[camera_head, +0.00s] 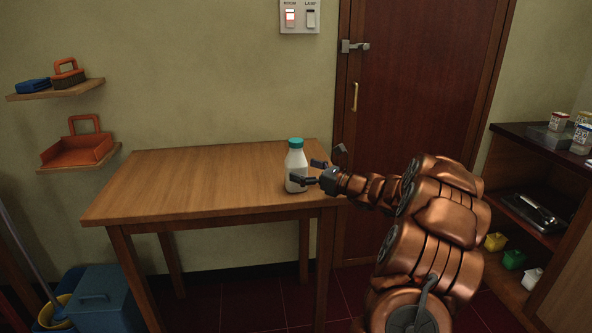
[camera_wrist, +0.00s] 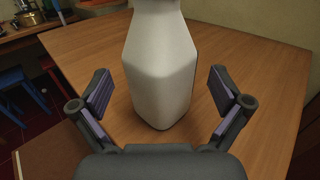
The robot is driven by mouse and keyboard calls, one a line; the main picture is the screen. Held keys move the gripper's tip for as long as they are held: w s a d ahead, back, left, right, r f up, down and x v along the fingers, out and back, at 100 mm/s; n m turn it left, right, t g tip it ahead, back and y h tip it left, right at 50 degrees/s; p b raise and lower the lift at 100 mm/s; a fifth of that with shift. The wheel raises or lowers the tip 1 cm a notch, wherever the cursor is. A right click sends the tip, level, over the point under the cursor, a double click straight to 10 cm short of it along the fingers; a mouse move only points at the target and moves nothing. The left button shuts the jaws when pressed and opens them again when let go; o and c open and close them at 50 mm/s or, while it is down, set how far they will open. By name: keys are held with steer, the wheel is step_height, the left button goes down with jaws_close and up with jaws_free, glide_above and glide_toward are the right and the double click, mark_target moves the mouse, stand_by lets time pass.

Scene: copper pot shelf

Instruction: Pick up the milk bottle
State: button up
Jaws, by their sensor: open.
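The milk bottle (camera_head: 296,160) is white with a teal cap and stands upright near the right end of the wooden table (camera_head: 190,180). In the wrist view the bottle (camera_wrist: 160,70) fills the upper middle; its cap is out of frame. My gripper (camera_head: 308,171) reaches in from the right at the height of the bottle's lower body. In the wrist view my gripper (camera_wrist: 160,92) is open, with one finger on each side of the bottle. Gaps show between the bottle and both finger pads.
The rest of the tabletop is bare. Wall shelves (camera_head: 80,160) with red items are at the left, above a blue bin (camera_head: 105,300) and a yellow bucket. A closed door (camera_head: 410,100) stands behind my arm. A cabinet (camera_head: 520,140) with jars and small items is at the right.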

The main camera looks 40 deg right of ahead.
steer(key=shift+x, duration=1.45)
steer(key=shift+c, duration=0.4)
steer(key=c, duration=1.4)
